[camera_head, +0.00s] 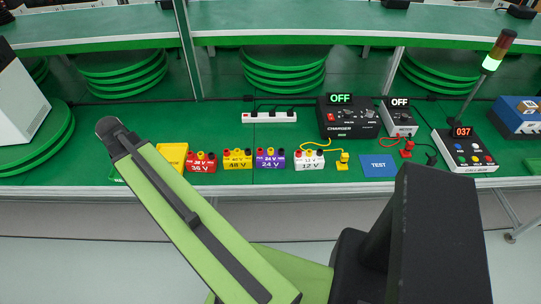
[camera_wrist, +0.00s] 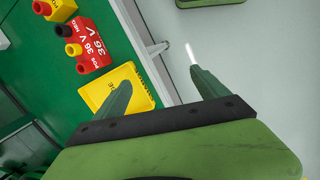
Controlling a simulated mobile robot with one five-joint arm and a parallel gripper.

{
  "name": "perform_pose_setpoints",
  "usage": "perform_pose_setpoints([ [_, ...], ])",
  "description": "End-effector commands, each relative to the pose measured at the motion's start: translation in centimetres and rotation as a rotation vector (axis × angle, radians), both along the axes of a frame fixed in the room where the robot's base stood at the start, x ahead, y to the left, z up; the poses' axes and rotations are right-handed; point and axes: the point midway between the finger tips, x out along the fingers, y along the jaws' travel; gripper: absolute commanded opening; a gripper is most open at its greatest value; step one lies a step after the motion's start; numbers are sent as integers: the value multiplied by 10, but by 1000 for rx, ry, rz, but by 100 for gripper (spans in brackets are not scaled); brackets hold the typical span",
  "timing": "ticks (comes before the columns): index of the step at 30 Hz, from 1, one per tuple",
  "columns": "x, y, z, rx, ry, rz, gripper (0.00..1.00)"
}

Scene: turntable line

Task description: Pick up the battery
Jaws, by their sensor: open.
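Several battery-like boxes stand in a row on the green bench: a red 36 V box (camera_head: 202,163), a yellow 48 V box (camera_head: 237,160), a purple 24 V box (camera_head: 270,159) and a white 12 V box (camera_head: 310,161). In the wrist view, the red 36 V box (camera_wrist: 90,50) is at upper left, with part of the yellow box (camera_wrist: 55,9) at the top edge. My gripper (camera_wrist: 160,77) is open and empty. Its left finger overlaps the yellow tray in the picture; its right finger is over the floor beyond the bench edge. I cannot make out the fingers in the head view.
The yellow tray (camera_head: 173,154) lies left of the red box; it also shows in the wrist view (camera_wrist: 100,92). A blue TEST pad (camera_head: 379,165), charger (camera_head: 347,118), power strip (camera_head: 269,117) and call box (camera_head: 466,151) share the bench. Yellow and red cables lie near the charger.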

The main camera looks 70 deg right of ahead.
Motion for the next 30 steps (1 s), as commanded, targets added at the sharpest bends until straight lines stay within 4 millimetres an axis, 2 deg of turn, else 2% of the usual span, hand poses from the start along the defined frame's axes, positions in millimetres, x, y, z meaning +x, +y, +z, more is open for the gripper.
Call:
perform_pose_setpoints([
  [1, -22, -55, 13, -11, 34, 4, 84],
  [2, -39, -84, 17, -16, 57, 21, 84],
  [3, -63, -121, 22, -20, 90, 40, 84],
  [5, -103, -170, 30, -15, 139, 68, 84],
  [6, -130, -197, 35, -10, 170, 84, 84],
  [9, -190, -247, 44, 13, 232, 121, 84],
  [10, -204, -258, 46, 20, 248, 130, 84],
  [12, -231, -275, 49, 35, 273, 146, 84],
  [15, -252, -286, 52, 48, 293, 161, 84],
  [20, -255, -287, 49, 51, 297, 169, 84],
  [23, -257, -288, 39, 51, 296, 168, 84],
  [30, -273, -292, -9, 51, 296, 167, 84],
])
